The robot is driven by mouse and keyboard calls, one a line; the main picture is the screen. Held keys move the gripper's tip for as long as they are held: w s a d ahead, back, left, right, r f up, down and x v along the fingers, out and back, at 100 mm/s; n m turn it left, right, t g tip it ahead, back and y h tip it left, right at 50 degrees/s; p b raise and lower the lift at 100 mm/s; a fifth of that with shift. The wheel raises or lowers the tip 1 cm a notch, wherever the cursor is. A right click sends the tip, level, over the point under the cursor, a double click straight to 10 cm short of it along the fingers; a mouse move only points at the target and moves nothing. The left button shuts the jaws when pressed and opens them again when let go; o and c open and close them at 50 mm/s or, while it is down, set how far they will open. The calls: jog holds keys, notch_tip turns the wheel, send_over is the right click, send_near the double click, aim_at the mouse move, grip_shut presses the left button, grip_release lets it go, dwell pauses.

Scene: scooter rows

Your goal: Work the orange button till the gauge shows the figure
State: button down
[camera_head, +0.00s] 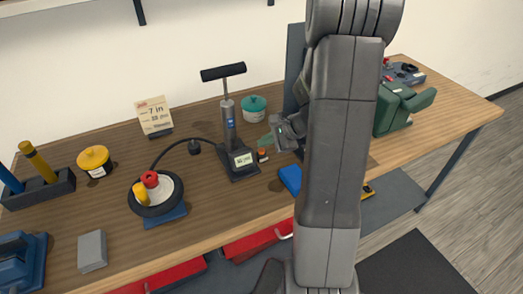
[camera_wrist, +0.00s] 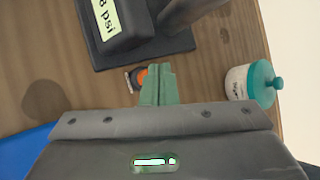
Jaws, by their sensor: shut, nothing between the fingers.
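The orange button (camera_head: 262,152) sits on a small dark base on the bench, just right of the pump's foot. In the wrist view the orange button (camera_wrist: 142,76) is partly hidden by my green fingertips. The gauge (camera_head: 243,159) is a pale display on the pump's dark foot. In the wrist view the gauge (camera_wrist: 107,20) is cut off by the frame edge and shows "8 psi" at the end of its figure. My gripper (camera_head: 267,142) is shut and empty, its tips close to the button; I cannot tell whether they touch. It also fills the lower wrist view (camera_wrist: 158,70).
A card (camera_head: 154,115) stands behind, reading "7 in" above a smaller, unclear line. The upright pump (camera_head: 228,115) has a hose to a small wheel (camera_head: 155,195). A teal-lidded pot (camera_head: 254,106) stands behind the button; a blue block (camera_head: 290,180) lies in front.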

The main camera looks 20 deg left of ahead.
jog(key=shift+f+b, duration=0.55)
jog(key=shift+f, duration=0.15)
dwell(0.5)
dwell(6.0)
jog(key=shift+r+p, duration=0.7)
jog(key=shift+r, duration=0.2)
jog(key=shift+r, duration=0.1)
